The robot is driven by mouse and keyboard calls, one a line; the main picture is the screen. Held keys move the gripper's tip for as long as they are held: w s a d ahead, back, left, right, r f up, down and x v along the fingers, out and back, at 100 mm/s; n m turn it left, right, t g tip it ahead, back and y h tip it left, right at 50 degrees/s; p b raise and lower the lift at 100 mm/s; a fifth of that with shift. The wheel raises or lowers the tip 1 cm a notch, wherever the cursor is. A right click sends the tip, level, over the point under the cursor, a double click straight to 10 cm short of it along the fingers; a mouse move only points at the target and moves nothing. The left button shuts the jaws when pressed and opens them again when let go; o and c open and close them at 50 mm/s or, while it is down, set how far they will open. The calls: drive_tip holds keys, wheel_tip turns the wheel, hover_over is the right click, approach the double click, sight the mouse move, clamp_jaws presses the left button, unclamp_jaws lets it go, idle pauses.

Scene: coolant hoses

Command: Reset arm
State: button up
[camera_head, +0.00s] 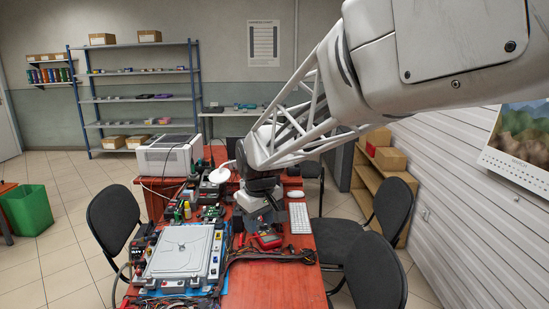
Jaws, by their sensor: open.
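My arm comes in from the upper right and reaches down to the red table (301,264). My gripper (259,222) is at its end, low over the middle of the table, beside a red device (268,241). It is open; its fingers are small and partly hidden, and I see nothing held in it. A grey flat unit with a raised rim (182,251) lies on a blue mat at the near left of the table. Dark hoses or cables (273,257) run along its right side.
Small parts crowd the table's left side. A white printer-like box (168,156) stands behind. Black chairs (113,219) (375,272) flank the table. The table's near right is mostly bare.

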drive_tip(key=s+d+r+m, duration=0.3)
drive_tip(key=s+d+m, duration=0.1)
drive_tip(key=s+d, duration=1)
drive_tip(key=s+d+f+m, duration=0.1)
drive_tip(key=s+d, duration=0.3)
drive_tip(key=s, duration=0.4)
drive_tip(key=s+d+f+m+t, duration=0.1)
drive_tip(key=s+d+f+m, duration=0.1)
drive_tip(key=s, duration=0.6)
drive_tip(key=shift+d+f+m, duration=0.15)
drive_tip(key=shift+d+m, duration=0.45)
drive_tip(key=shift+d, duration=0.6)
drive_tip(key=shift+w+h, duration=0.1)
drive_tip(key=shift+h, duration=0.2)
